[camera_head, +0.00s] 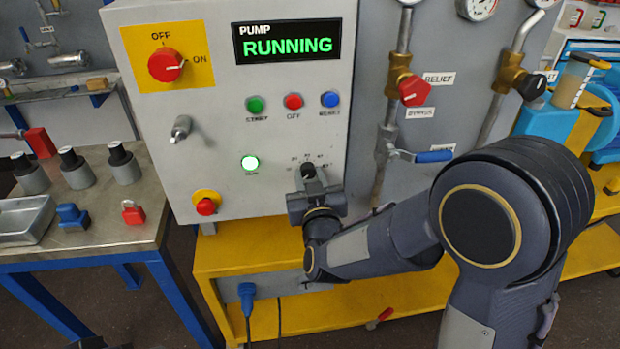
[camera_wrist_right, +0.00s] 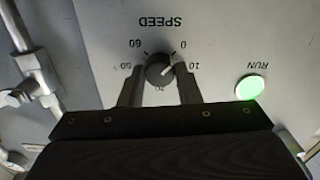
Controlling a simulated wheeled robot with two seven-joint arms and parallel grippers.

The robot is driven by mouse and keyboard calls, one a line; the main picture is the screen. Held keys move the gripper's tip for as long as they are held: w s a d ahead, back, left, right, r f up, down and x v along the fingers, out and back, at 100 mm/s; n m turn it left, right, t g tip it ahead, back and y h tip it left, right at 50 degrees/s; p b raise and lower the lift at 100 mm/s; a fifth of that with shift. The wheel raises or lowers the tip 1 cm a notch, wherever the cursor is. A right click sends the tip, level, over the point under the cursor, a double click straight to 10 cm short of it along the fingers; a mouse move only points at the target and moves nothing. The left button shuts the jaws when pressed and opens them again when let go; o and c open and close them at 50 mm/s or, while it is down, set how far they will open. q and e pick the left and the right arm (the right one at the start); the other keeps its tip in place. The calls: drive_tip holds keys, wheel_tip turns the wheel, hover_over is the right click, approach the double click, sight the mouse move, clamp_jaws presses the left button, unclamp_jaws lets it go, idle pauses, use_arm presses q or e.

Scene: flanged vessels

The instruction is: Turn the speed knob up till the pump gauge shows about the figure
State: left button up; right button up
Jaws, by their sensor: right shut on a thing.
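The speed knob (camera_wrist_right: 157,73) is a small black round knob with a white pointer mark, under the word SPEED in the upside-down right wrist view. Its pointer faces right, near the 10. My right gripper (camera_wrist_right: 159,80) has a finger on each side of the knob and is shut on it. In the head view the right gripper (camera_head: 309,181) is at the lower right of the panel and hides part of the knob and its scale. Two gauges (camera_head: 477,7) are cut off at the top edge, and their readings cannot be made out. My left gripper is not in view.
Pipes with a red valve handle (camera_head: 413,91) stand to the right. A metal bench (camera_head: 100,230) is at left.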

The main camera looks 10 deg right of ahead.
drive_tip(key=shift+f+b, duration=0.15)
drive_tip(key=shift+b, duration=0.15)
drive_tip(key=m+b, duration=0.3)
drive_tip(key=b, duration=0.1)
drive_tip(key=shift+d+f+m, duration=0.1)
drive_tip(key=shift+f+m, duration=0.1)
drive_tip(key=shift+m, duration=0.2)
drive_tip(key=shift+r+m+b, duration=0.1)
drive_tip(key=shift+m+b, duration=0.4)
drive_tip(key=shift+r+m, duration=0.2)
drive_tip(key=shift+m, duration=0.2)
drive_tip(key=o, duration=1)
drive_tip(key=shift+c, duration=0.2)
